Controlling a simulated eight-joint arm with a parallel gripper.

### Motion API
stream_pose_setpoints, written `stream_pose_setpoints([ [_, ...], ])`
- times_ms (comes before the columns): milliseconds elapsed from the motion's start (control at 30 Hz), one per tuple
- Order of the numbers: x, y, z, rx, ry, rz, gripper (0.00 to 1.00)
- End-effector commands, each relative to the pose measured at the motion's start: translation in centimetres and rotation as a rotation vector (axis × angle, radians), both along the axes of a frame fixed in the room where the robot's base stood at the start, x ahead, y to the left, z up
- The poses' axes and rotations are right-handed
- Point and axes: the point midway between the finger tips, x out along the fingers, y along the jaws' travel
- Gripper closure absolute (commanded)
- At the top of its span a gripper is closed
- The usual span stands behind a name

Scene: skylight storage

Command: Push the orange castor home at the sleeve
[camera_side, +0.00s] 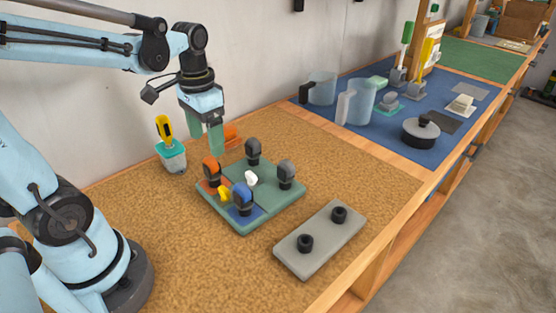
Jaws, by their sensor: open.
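The orange castor (212,170), with a dark wheel, stands upright at the left corner of a green plate (269,210), on an orange patch. How far down it sits, and any sleeve under it, cannot be made out. My gripper (207,146) is open and empty, its green fingers pointing down just above and behind the orange castor, apparently apart from it. A blue castor (243,198) stands at the plate's front corner.
White (251,179) and yellow (224,194) pieces sit among the castors. An orange object (231,136) lies behind the gripper. A teal-rimmed cup (172,156) holds a yellow-handled tool. A grey plate (320,240) bears two black round pieces. The cork mat's front left is clear.

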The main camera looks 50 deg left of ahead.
Motion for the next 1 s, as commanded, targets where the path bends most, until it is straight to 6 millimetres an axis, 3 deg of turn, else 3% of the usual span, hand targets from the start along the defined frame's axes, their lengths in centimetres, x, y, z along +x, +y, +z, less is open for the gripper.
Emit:
stream_pose_setpoints([
  [1000,0.0,0.0,2.4,0.000,0.000,0.000,0.22],
])
